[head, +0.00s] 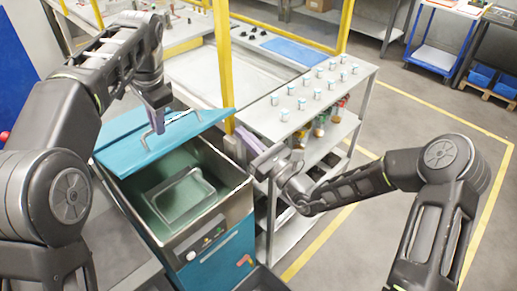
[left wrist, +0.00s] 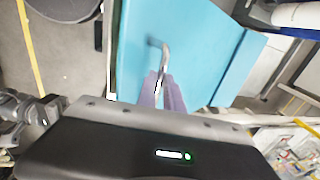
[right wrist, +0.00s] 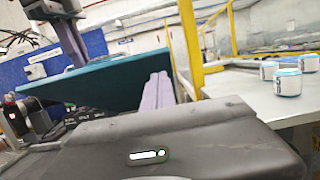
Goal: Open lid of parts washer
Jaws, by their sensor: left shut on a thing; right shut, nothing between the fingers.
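The parts washer (head: 222,262) is a steel and teal tank with its blue lid (head: 120,137) raised and tilted, so the green inside with a basket (head: 183,197) shows. My left gripper (head: 156,118) is shut on the metal lid handle (head: 148,138); in the left wrist view its purple fingers (left wrist: 163,92) close around the handle (left wrist: 164,55). My right gripper (head: 243,143) is shut and empty beside the tank's right side, near the lid's right edge. The right wrist view shows its purple fingers (right wrist: 157,92) together, with the teal lid (right wrist: 95,85) behind them.
A grey shelf cart (head: 310,95) with several small white-and-blue cans stands right of the washer. A yellow post (head: 223,60) rises behind the lid. A steel table with a blue mat (head: 292,52) is at the back. Open floor lies to the right.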

